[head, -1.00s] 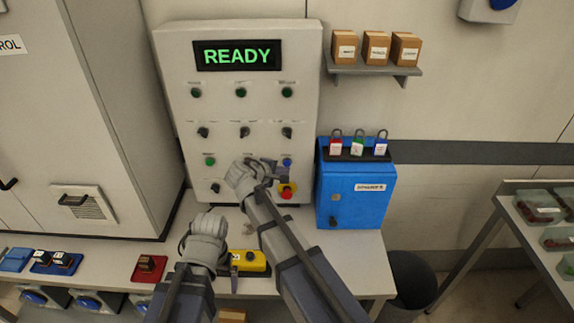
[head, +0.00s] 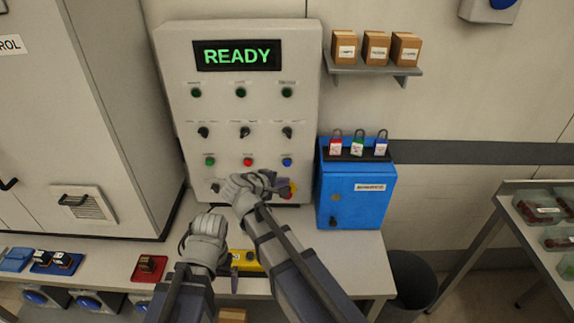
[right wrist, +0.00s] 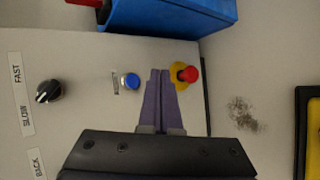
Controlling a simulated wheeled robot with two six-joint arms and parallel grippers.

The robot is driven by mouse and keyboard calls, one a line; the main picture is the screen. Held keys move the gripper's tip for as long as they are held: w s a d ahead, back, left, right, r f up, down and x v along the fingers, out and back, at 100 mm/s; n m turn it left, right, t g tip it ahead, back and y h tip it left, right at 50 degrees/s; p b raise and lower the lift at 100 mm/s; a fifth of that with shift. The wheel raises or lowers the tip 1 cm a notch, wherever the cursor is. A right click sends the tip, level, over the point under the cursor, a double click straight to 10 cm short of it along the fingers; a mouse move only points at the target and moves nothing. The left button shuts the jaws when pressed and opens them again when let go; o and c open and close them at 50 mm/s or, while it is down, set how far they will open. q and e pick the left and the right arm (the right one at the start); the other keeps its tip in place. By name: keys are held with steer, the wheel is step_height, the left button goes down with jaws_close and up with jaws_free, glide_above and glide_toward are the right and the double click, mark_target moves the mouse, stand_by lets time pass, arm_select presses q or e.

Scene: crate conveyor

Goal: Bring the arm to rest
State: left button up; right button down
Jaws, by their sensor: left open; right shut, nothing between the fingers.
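My right gripper (head: 284,184) is in front of the lower right of the control panel (head: 170,60). Its fingers are shut and empty. In the right wrist view the shut fingers (right wrist: 161,85) point between a blue button (right wrist: 130,81) and a red mushroom button (right wrist: 188,74) on a yellow plate. I cannot tell if they touch the panel. My left gripper (head: 233,272) is open, low over the bench beside a yellow box (head: 249,259); my wrist hides part of it. The panel display (head: 238,55) reads READY.
A blue box (head: 345,205) stands right of the panel, with several padlocks (head: 358,147) on its top. A shelf (head: 375,70) holds small cartons above. A dark bin (head: 410,283) stands on the floor at right.

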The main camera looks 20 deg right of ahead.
stand_by(0.5)
steer(key=s+d+f+m+g+y, duration=0.3)
steer(key=s+f+m+g, duration=0.15)
steer(key=s+f, duration=0.3)
steer(key=s+a+f+g+y, duration=0.2)
steer(key=s+a+g+y, duration=0.1)
steer(key=s+a, duration=1.1)
steer(key=shift+s+a+f+m+y, duration=0.35)
steer(key=shift+s+m+y, duration=0.1)
steer(key=shift+y, duration=0.35)
